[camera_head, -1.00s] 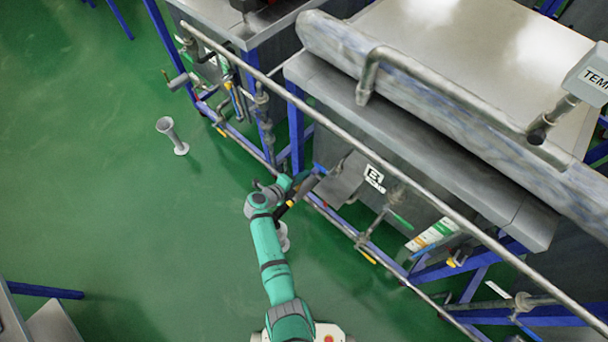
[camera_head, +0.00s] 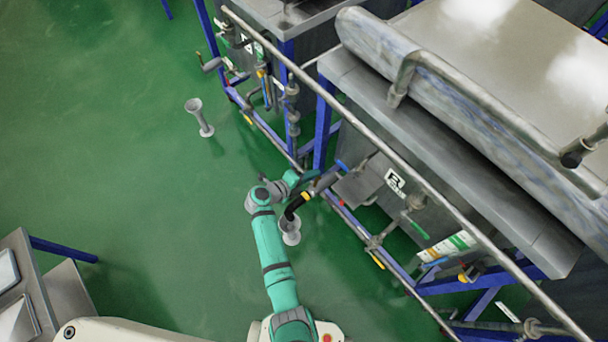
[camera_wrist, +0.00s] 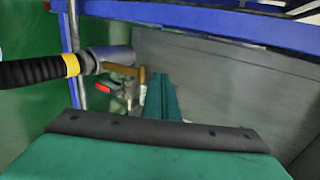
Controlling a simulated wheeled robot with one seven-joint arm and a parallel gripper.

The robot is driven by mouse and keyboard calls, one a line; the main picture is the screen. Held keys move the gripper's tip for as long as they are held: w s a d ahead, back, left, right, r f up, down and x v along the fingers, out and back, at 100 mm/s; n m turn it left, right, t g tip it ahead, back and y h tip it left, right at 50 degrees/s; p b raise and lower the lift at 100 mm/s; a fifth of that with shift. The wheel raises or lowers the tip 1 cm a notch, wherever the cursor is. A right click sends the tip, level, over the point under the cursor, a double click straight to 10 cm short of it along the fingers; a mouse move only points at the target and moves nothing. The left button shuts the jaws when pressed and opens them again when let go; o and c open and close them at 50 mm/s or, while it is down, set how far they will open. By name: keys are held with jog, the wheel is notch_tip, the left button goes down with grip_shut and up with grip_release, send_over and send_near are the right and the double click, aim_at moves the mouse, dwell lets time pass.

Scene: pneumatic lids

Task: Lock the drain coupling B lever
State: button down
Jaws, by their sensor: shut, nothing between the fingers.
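The drain coupling below the panel marked B (camera_head: 395,182) shows in the wrist view as a grey cylinder (camera_wrist: 110,57) joined to a black ribbed hose (camera_wrist: 30,71) with a yellow band. A brass-coloured piece, possibly its lever (camera_wrist: 126,71), sticks out beside the cylinder. A red-handled lever (camera_wrist: 103,88) sits just below. My gripper (camera_wrist: 162,98) is shut and empty, its teal fingers close to the right end of the brass piece; I cannot tell whether they touch. In the head view my gripper (camera_head: 304,178) is beside the hose and coupling (camera_head: 325,183), mostly hidden by my wrist.
A blue frame rail (camera_wrist: 215,30) crosses above the coupling. A long grey pipe (camera_head: 400,160) runs along the tank front. A floor funnel (camera_head: 290,231) stands beside my arm, another (camera_head: 199,116) farther back. A steel table (camera_head: 45,300) is at lower left. Green floor between is clear.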

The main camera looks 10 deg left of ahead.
aim_at(317, 178)
jog(key=s+a+r, duration=0.3)
jog(key=r, duration=0.3)
jog(key=s+a+f+m, duration=0.6)
jog(key=s+f+m, duration=0.2)
jog(key=m, duration=1)
jog(key=shift+a+t+h, duration=0.15)
jog(key=shift+t+h, duration=0.15)
jog(key=x, duration=0.9)
jog(key=shift+w+f, duration=0.1)
jog(key=shift+w, duration=0.05)
jog(key=shift+w+d+r, duration=0.2)
jog(key=shift+w+d, duration=0.4)
jog(key=shift+w+d+r, duration=0.25)
jog(key=shift+w+d, duration=0.3)
jog(key=shift+d, duration=0.05)
jog(key=shift+w+d+r, duration=0.2)
jog(key=shift+w+d, duration=0.15)
jog(key=shift+w, duration=0.05)
jog(key=shift+w, duration=0.15)
